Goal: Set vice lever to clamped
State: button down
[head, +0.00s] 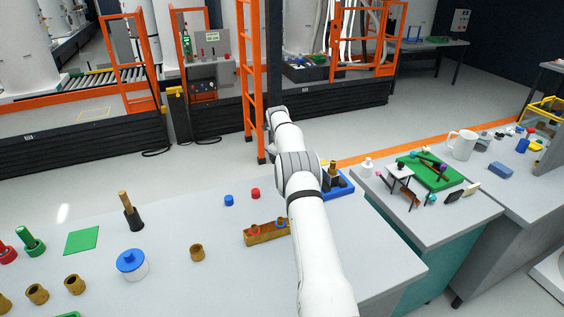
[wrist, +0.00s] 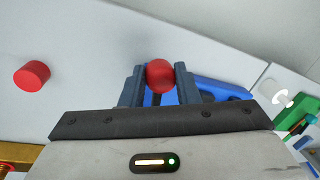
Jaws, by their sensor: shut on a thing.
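In the wrist view my gripper (wrist: 160,82) is shut on a red ball-shaped knob (wrist: 160,74), with one dark finger on each side of it. The knob looks like the end of the vice lever; the lever's shaft and its angle are hidden. A blue body (wrist: 218,92), seemingly the vice, lies behind and to the right of the fingers. In the head view the blue body (head: 346,187) shows partly at the right edge of the table, with a dark and yellowish piece standing on it. My arm hides the gripper and the knob there.
A red cylinder (wrist: 32,76) stands to the left in the wrist view. In the head view a blue cylinder (head: 228,200) and a brown block with rings (head: 262,236) are left of my arm. A side table (head: 455,212) with a green board (head: 432,172) is at right.

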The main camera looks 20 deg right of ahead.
dwell(0.5)
jog(key=c, duration=1.1)
grip_release()
notch_tip(320, 180, up, 8)
jog(key=a+b, duration=0.1)
jog(key=shift+s+a+f, duration=0.15)
jog(key=shift+s, duration=0.1)
